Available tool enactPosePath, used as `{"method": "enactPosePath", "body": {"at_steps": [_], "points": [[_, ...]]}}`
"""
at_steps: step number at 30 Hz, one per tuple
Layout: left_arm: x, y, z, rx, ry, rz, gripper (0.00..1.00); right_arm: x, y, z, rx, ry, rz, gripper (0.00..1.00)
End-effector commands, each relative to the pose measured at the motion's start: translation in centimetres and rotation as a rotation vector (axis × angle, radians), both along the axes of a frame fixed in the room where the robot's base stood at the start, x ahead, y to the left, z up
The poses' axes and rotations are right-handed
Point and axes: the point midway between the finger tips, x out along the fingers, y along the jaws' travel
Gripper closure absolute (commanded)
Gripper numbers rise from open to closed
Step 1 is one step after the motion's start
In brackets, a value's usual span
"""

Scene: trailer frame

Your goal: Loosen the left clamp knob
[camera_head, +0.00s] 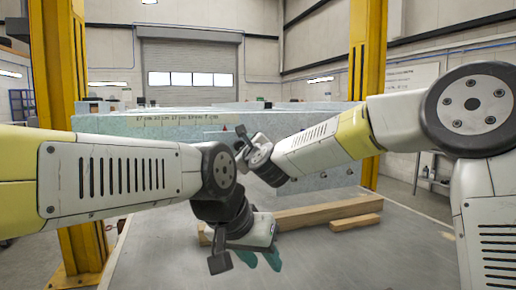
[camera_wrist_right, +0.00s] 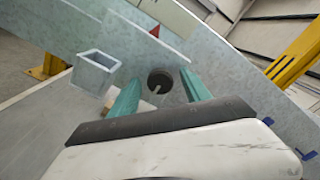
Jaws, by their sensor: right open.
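In the right wrist view a dark round piece (camera_wrist_right: 160,82) with a pale pin at its centre shows on the blue-grey frame side (camera_wrist_right: 225,95); I cannot tell whether it is the clamp knob or an opening. My right gripper (camera_wrist_right: 160,94) is open, its two teal fingers apart on either side of this piece, with no contact visible. In the head view the right wrist reaches the frame (camera_head: 140,124), its fingers hidden. My left gripper (camera_head: 259,259) hangs low at the centre, its teal fingers apart and empty.
A square grey tube (camera_wrist_right: 95,72) juts out left of the fingers in the right wrist view. A long wooden beam (camera_head: 325,210) and a short block (camera_head: 355,222) lie on the grey surface (camera_head: 370,260). Yellow posts (camera_head: 368,50) stand at both sides.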

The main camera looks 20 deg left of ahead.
Motion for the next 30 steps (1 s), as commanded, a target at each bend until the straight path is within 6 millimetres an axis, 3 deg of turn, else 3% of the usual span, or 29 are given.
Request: {"method": "enactPosePath", "body": {"at_steps": [6,15,30], "points": [[0.00,0.00,0.00,0.000,0.000,0.000,0.64,0.04,0.01,-0.01,-0.001,-0.001,0.000,0.44],[0.00,0.00,0.00,0.000,0.000,0.000,0.64,0.03,-0.01,-0.03,-0.001,0.000,0.001,1.00],[0.00,0.00,0.00,0.000,0.000,0.000,0.64,0.04,-0.02,-0.06,-0.107,-0.079,0.000,1.00]]}}
